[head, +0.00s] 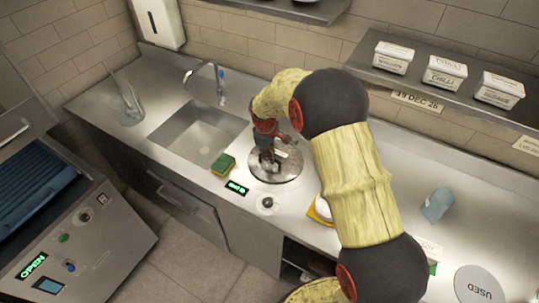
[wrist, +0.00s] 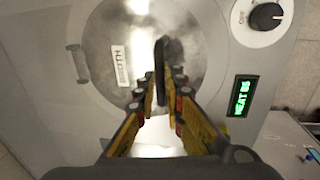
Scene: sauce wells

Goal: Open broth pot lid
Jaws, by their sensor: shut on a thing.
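The broth pot lid (head: 288,172) is a round metal disc in the counter, right of the sink; in the wrist view the lid (wrist: 185,40) fills the upper middle, with a white label (wrist: 119,65) on it. A dark upright handle (wrist: 160,62) stands between my fingers. My gripper (head: 266,165) is over the lid, and in the wrist view my gripper (wrist: 160,88) is shut on the handle. The lid looks seated in the counter; a raised edge cannot be made out. My fingers hide part of the lid.
A green display (head: 236,188) and a dial (head: 267,203) are at the counter front. A green and yellow sponge (head: 222,165) lies left of the lid, beside the sink (head: 200,135). A blue cup (head: 437,204) stands at right. A shelf with labelled tubs (head: 444,73) hangs behind.

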